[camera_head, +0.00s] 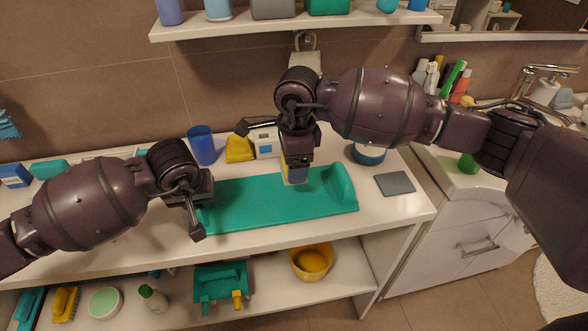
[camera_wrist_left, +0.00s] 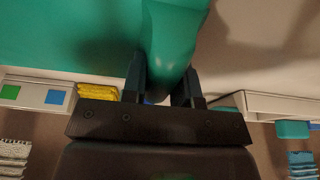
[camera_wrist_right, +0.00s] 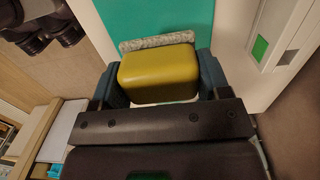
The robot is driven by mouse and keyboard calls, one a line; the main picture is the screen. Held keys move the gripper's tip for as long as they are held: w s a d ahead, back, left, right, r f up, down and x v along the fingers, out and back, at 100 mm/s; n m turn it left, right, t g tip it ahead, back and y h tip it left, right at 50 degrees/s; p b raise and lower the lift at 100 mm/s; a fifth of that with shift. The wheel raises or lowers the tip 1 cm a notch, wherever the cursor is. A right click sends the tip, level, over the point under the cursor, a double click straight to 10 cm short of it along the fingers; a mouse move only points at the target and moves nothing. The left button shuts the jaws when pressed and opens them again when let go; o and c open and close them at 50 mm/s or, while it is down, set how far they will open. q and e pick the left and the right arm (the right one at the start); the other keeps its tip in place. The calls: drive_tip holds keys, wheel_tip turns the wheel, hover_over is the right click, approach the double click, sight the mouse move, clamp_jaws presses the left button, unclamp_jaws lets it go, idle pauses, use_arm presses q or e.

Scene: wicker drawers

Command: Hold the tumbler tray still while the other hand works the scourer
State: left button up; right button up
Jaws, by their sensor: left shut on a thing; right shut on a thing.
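The tumbler tray (camera_head: 255,205) is a long green tray with a raised rounded right end, lying on the white counter. My left gripper (camera_head: 200,212) is at its left end, shut on a green raised part of it, which shows between the fingers in the left wrist view (camera_wrist_left: 168,50). I cannot tell whether the scourer touches the tray.
A blue tumbler (camera_head: 201,146), a yellow sponge (camera_head: 239,149) and a white box (camera_head: 265,141) stand behind the tray. A round blue-and-white tub (camera_head: 369,155) and a grey square (camera_head: 395,184) are to its right. A shelf (camera_head: 290,24) hangs above. A lower shelf holds a yellow bowl (camera_head: 312,262).

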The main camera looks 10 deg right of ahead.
drive_tip(key=shift+r, duration=0.95)
use_arm(q)
drive_tip(key=o, duration=1.2)
drive_tip(key=shift+r+p, duration=1.7)
drive_tip(key=shift+r, duration=2.3)
use_arm(e)
drive_tip(key=shift+t, duration=0.3)
drive_tip(key=shift+r, duration=3.05)
